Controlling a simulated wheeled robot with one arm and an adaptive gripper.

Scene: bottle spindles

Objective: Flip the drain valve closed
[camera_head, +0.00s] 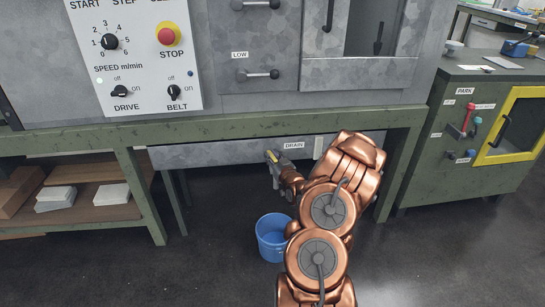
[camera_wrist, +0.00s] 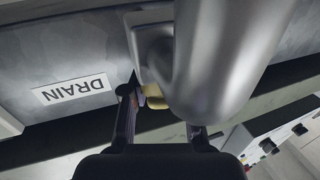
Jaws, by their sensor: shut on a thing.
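The drain valve shows as a small yellow handle (camera_head: 272,156) on the grey panel under the machine, left of the DRAIN label (camera_head: 293,145). In the wrist view, the yellow handle (camera_wrist: 153,96) lies between the fingers, partly hidden by a large grey metal spout (camera_wrist: 225,50). My gripper (camera_head: 274,166) is at the valve and shut on its handle. In the wrist view, its dark fingers (camera_wrist: 162,108) stand on either side of the handle. The exact handle angle is hard to tell.
A blue bucket (camera_head: 271,238) stands on the dark floor below the valve. A green bench frame (camera_head: 240,128) runs above the panel, with legs on both sides. A green cabinet (camera_head: 425,180) with a yellow-framed door stands at right. A shelf with white blocks (camera_head: 112,195) is at left.

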